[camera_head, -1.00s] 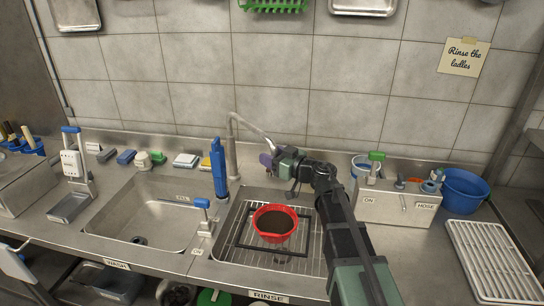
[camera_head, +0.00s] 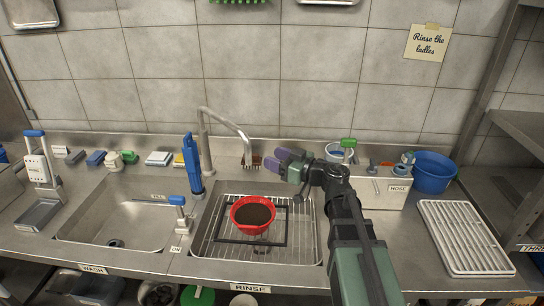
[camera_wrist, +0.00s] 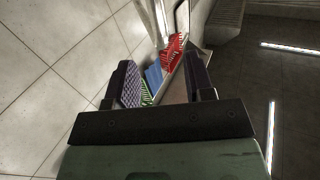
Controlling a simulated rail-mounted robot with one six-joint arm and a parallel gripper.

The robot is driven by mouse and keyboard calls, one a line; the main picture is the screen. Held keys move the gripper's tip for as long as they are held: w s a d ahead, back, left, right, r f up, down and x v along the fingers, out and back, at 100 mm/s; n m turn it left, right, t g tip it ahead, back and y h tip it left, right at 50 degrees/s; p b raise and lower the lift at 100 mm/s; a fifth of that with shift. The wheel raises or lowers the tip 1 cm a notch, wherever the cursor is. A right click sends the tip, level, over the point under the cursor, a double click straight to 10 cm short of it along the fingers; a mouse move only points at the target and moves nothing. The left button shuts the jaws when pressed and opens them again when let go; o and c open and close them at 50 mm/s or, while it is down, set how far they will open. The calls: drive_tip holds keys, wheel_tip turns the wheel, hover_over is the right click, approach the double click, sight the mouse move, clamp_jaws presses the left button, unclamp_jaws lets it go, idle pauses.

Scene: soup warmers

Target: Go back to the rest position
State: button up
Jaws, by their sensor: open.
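My gripper (camera_head: 283,162) is at the back right of the rinse sink, above it and just right of the faucet's spout (camera_head: 232,128). Its purple-padded fingers point left toward the wall side. In the wrist view my gripper (camera_wrist: 160,80) has its two fingers spread apart, with nothing held between them. My arm reaches in from the lower right of the head view. The faucet spout stands apart from the fingers.
A red bowl (camera_head: 236,222) with dark contents sits on the rinse sink's rack (camera_head: 303,246). A blue bottle-like thing (camera_head: 192,165) stands upright left of the faucet. A blue bucket (camera_head: 433,174) and white drying rack (camera_head: 464,238) are at right.

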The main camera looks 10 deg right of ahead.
drive_tip(key=w+d+r+m+t+h, duration=0.25)
drive_tip(key=d+m+t+h, duration=0.55)
drive_tip(key=h, duration=0.4)
drive_tip(key=s+d+f+m+g+h, duration=0.3)
drive_tip(key=d+f+m+g+h, duration=0.15)
drive_tip(key=f+g+h, duration=0.35)
drive_tip(key=s+a+f+n+g+y, duration=0.1)
drive_tip(key=s+a+f+g+y, duration=0.1)
drive_tip(key=s, duration=0.4)
drive_tip(key=s+a+f+n+g+y, duration=0.1)
drive_tip(key=s+a+f+g+y, duration=0.1)
drive_tip(key=s+a+f+g, duration=0.3)
drive_tip(key=s+a+f+n+g+y, duration=0.1)
drive_tip(key=s+a+f+g+y, duration=0.1)
drive_tip(key=s+a+f+g, duration=0.2)
drive_tip(key=shift+s+f+g+y, duration=0.2)
drive_tip(key=shift+s+g, duration=0.1)
drive_tip(key=shift+s, duration=0.4)
drive_tip(key=shift+s+f+g+y, duration=0.2)
drive_tip(key=shift+s+g, duration=0.1)
drive_tip(key=shift+s, duration=0.4)
